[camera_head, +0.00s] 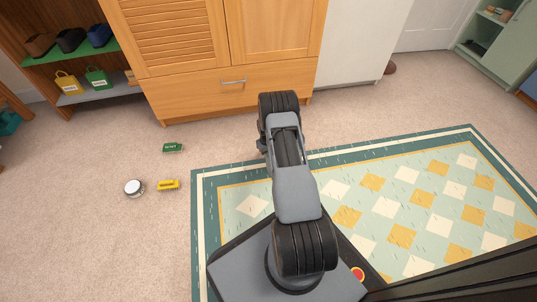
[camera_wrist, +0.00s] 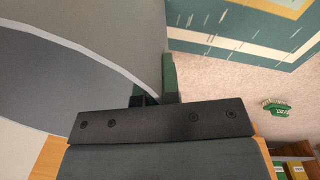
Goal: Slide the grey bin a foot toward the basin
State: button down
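A large grey curved thing (camera_wrist: 110,25) with a pale rim fills the upper left of the wrist view. It looks like the grey bin seen very close. My gripper (camera_wrist: 155,88) has its dark green fingers at the bin's rim, one on each side of the wall. Whether they press on the wall cannot be told. In the head view, my arm reaches forward over the rug's far left part and hides the gripper and the bin. The basin cannot be made out in either view.
A patterned rug (camera_head: 205,190) lies under and right of my arm. A wooden wardrobe (camera_head: 200,90) stands ahead, beside a white cabinet (camera_head: 350,45).

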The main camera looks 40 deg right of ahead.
dwell(0.4)
jog(key=c, duration=1.2)
grip_release()
jog(key=shift+c, duration=0.2)
notch_tip(320, 180, up, 14)
jog(key=p, duration=0.6)
jog(key=shift+a, duration=0.35)
jog(key=shift+f, duration=0.1)
jog(key=s+a+r+t+p, duration=0.1)
jog(key=a+r+p, duration=0.4)
jog(key=r, duration=0.8)
jog(key=s+a+r+p, duration=0.1)
jog(key=a+r+p, duration=0.2)
jog(key=r+p, duration=0.7)
jog(key=s+a+r+t+p, duration=0.1)
jog(key=a+r+p, duration=0.25)
jog(key=r, duration=1.25)
jog(key=s+a+r+p, duration=0.4)
jog(key=s+r+p, duration=0.2)
jog(key=r, duration=0.3)
jog(key=s+a+r+t+p, duration=0.1)
jog(key=s+a+r+p, duration=0.3)
jog(key=r, duration=0.6)
jog(key=s+a+r+p, duration=0.4)
jog(key=s+r+p, duration=0.4)
jog(key=r, duration=0.2)
jog(key=shift+s+n+t+y, duration=0.3)
jog(key=shift+n, duration=0.1)
